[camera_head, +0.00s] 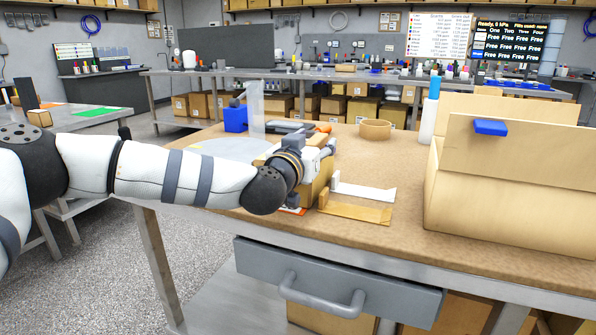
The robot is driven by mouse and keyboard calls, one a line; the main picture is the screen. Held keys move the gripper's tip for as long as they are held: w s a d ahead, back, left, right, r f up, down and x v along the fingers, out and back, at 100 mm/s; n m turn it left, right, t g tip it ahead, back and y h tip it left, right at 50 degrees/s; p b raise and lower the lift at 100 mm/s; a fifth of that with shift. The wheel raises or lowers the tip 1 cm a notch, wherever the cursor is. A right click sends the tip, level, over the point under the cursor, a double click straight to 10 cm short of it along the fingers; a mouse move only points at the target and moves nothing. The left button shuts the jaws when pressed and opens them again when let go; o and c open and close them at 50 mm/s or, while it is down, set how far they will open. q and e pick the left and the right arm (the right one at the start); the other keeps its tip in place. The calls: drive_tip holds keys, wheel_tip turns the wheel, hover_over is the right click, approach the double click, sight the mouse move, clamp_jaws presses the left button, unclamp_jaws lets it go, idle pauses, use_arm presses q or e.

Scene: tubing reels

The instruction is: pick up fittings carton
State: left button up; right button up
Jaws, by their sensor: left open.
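A tan cardboard carton (318,189), which looks like the fittings carton, stands on the brown workbench (400,232). It is partly hidden behind my left wrist and gripper. My left arm comes in from the left, low over the bench's left part. My left gripper (328,150) is open at the carton's upper part. Its fingers are small in the view and partly covered, so I cannot tell whether they touch the carton. My right gripper is not in view.
A white angled piece (364,191) and a flat tan tray (356,211) lie just right of the carton. A large tan box (500,205) fills the bench's right side, beside a white bottle (428,120). A blue bin (235,119) and a round tan ring (375,129) stand farther back.

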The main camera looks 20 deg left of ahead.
use_arm(q)
drive_tip(key=shift+r, duration=0.1)
clamp_jaws()
drive_tip(key=shift+r, duration=0.2)
